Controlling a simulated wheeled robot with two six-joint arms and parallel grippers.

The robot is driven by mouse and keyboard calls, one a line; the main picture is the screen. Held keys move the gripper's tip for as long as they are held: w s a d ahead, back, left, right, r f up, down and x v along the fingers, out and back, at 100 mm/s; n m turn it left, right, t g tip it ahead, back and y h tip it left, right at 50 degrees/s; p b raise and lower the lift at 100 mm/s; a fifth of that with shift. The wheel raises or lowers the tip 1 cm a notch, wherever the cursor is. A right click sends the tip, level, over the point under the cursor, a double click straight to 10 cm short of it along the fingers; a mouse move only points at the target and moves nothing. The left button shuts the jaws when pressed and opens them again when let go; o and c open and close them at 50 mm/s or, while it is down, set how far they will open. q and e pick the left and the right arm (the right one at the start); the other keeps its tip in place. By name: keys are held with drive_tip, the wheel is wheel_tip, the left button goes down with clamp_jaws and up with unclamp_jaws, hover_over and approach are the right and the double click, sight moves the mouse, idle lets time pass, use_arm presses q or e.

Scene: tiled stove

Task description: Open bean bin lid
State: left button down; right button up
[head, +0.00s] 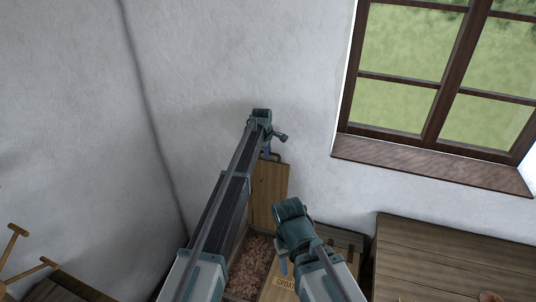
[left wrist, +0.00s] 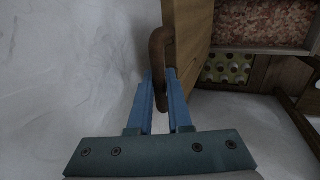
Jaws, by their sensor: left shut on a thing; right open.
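The bean bin's wooden lid (head: 270,190) stands raised, close to upright, against the white wall. It also shows edge-on in the left wrist view (left wrist: 190,40). My left gripper (head: 266,152) is at the lid's upper edge, shut on its brown bar handle (left wrist: 158,48); its blue fingers (left wrist: 161,90) are on either side of the bar. Below the lid the bin is open, with reddish-brown beans (head: 250,265) visible inside. My right gripper (head: 283,264) is open and empty above the neighbouring lid; its fingers are partly hidden by its wrist.
A closed lid lettered "GROAT…" (head: 286,284), its end hidden by my right arm, lies right of the open bin. A dark plank top (head: 450,255) stands further right, under the window sill (head: 430,163). A wooden thing with a handle (head: 14,240) is at lower left.

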use_arm(q)
drive_tip(key=c, duration=1)
unclamp_jaws()
drive_tip(key=shift+o, duration=0.8)
drive_tip(key=shift+s+r, duration=0.1)
drive_tip(key=shift+s, duration=0.05)
drive_tip(key=shift+r, duration=0.1)
drive_tip(key=shift+s+r+p, duration=0.1)
drive_tip(key=shift+r+p, duration=0.35)
drive_tip(key=shift+p, duration=0.25)
drive_tip(key=p+v, duration=1.2)
drive_tip(key=shift+r, duration=0.4)
drive_tip(key=shift+s, duration=0.1)
